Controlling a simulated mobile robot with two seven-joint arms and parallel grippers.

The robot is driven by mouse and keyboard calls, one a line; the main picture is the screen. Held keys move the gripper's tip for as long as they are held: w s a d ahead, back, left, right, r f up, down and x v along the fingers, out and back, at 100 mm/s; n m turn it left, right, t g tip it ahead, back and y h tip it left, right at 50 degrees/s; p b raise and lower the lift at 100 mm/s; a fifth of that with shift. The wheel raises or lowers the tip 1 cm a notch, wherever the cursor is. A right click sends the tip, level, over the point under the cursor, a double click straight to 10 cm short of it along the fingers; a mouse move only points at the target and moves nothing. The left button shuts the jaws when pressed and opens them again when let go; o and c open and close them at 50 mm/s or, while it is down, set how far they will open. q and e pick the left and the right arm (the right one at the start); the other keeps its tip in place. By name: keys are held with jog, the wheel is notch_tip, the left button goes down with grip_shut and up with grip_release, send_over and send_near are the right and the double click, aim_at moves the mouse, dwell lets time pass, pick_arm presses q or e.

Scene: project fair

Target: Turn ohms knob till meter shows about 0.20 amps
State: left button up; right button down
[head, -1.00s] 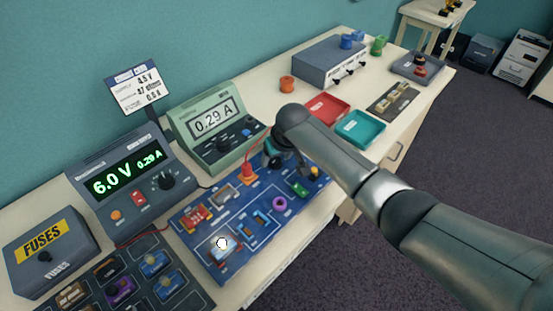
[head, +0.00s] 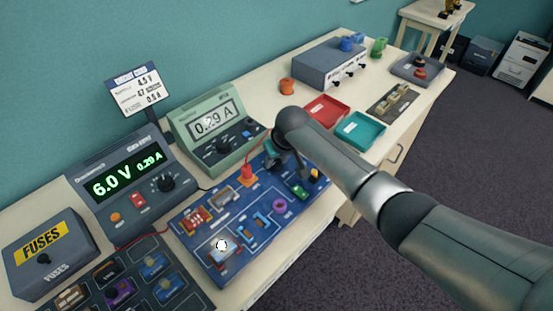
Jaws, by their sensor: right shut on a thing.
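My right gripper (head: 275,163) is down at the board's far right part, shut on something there. The ohms knob is not plainly visible; my gripper and wrist cover that spot. A small lit bulb (head: 221,245) glows at the board's near left. My left gripper is not in view.
A grey fuses box (head: 47,249) and a dark parts tray (head: 190,297) lie at the left. Red (head: 326,109) and teal (head: 361,130) trays lie right of my wrist. A sign (head: 136,92) stands behind the power supply. An orange spool (head: 286,86) stands on the bare bench top.

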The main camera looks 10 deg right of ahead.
dwell(0.3)
jog(key=m+p, duration=0.1)
jog(key=m+h+p, duration=0.1)
jog(key=m+p, duration=0.1)
jog(key=shift+a+r, duration=0.1)
jog(key=shift+a, duration=0.1)
jog(key=m+h, duration=0.1)
jog(key=m, duration=0.1)
jog(key=shift+a+m+p, duration=0.1)
jog(key=shift+m+p, duration=0.2)
jog(key=shift+p, duration=0.05)
jog(key=m, duration=0.1)
jog(key=m+h, duration=0.1)
jog(key=shift+f+m, duration=0.2)
jog(key=shift+m, duration=0.1)
jog(key=shift+m+g+h+b, duration=0.5)
jog(key=shift+m+b, duration=0.4)
jog(key=shift+m, duration=0.7)
jog(key=shift+c, duration=2.3)
grip_release()
jog(key=shift+w, duration=0.1)
